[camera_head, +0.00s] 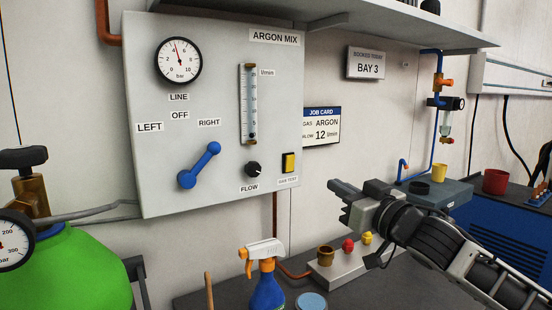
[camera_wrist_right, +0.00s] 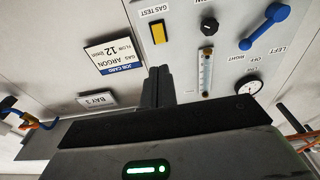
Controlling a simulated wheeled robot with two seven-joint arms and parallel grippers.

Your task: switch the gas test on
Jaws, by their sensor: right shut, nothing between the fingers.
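The gas test switch (camera_head: 288,163) is a yellow rocker in a dark frame at the lower right of the grey argon mix panel (camera_head: 222,60). Its label sits just below it. In the right wrist view the yellow switch (camera_wrist_right: 158,33) shows near the top, beside the GAS TEST label. My right gripper (camera_head: 338,200) is shut and empty, below and to the right of the switch and apart from it. Its closed fingers (camera_wrist_right: 157,85) show in the right wrist view below the switch. My left gripper is not in view.
A blue lever (camera_head: 200,165), a black flow knob (camera_head: 253,169) and a flow tube (camera_head: 249,105) are on the panel. A job card (camera_head: 322,126) hangs right of it. A spray bottle (camera_head: 264,280) and a box with coloured caps (camera_head: 345,265) stand on the bench below.

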